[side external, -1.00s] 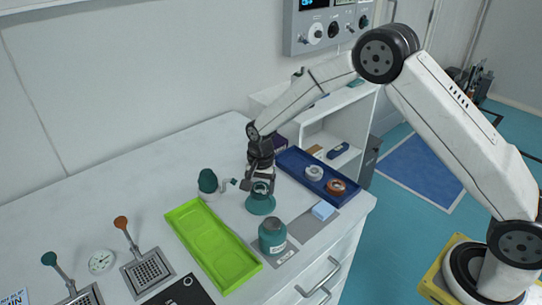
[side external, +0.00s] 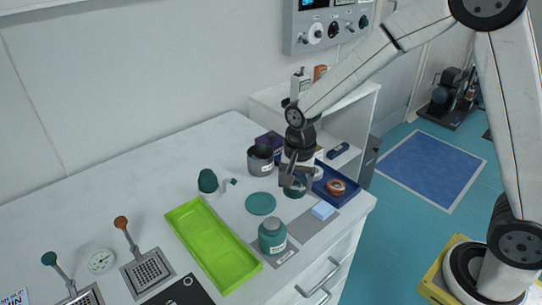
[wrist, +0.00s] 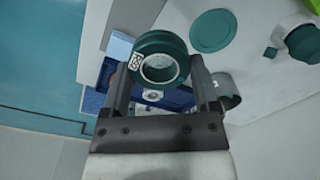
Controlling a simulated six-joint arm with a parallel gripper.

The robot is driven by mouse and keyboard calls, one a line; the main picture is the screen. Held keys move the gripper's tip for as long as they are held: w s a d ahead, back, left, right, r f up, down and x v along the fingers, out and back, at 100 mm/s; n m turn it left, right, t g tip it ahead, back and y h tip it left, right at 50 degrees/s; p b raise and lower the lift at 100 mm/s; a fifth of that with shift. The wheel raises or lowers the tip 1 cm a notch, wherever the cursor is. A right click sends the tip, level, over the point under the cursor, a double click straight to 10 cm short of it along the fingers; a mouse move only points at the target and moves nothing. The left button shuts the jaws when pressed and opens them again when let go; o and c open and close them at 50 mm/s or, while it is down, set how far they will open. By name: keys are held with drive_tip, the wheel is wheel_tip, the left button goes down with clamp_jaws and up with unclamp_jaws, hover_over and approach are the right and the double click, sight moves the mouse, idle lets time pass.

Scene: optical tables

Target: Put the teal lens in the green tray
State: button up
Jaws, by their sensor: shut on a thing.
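The teal lens is a thick ring with a pale centre and a small white label; it shows in the wrist view (wrist: 147,44) between the fingers. My gripper (wrist: 158,80) is shut on it. In the side view my gripper (side external: 295,184) holds the lens (side external: 293,193) beside the blue tray, low over its left side; I cannot tell the exact height. The fingers partly hide the lens there. The lime green tray (side external: 185,212) lies empty to the left, apart from my gripper.
A grey cup (side external: 261,162) and dark teal bottle (side external: 207,181) stand behind. The blue tray (side external: 351,180) holds an orange-brown ring (side external: 336,187). A light blue block (side external: 323,211) lies in front.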

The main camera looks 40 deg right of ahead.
drive_tip(key=shift+s+d+r, duration=0.1)
drive_tip(key=shift+s+r, duration=0.2)
drive_tip(key=shift+s, duration=0.3)
drive_tip(key=shift+s+r, duration=0.25)
drive_tip(key=shift+s, duration=0.3)
drive_tip(key=s+a, duration=0.1)
drive_tip(key=a, duration=1.3)
drive_tip(key=shift+a+m+g, duration=0.2)
drive_tip(key=shift+m+g, duration=0.2)
drive_tip(key=w+a+f, duration=0.1)
drive_tip(key=w+f, duration=0.1)
drive_tip(key=w, duration=0.1)
drive_tip(key=w+a+f, duration=0.2)
drive_tip(key=w+f, duration=0.1)
drive_tip(key=w, duration=0.1)
drive_tip(key=w+a+f, duration=0.1)
drive_tip(key=w+f, duration=0.2)
drive_tip(key=w, duration=0.1)
drive_tip(key=shift+w+a, duration=0.15)
drive_tip(key=shift+a, duration=0.2)
drive_tip(key=shift+w+a+f, duration=0.2)
drive_tip(key=shift+w+f, duration=0.25)
drive_tip(key=shift+f, duration=0.15)
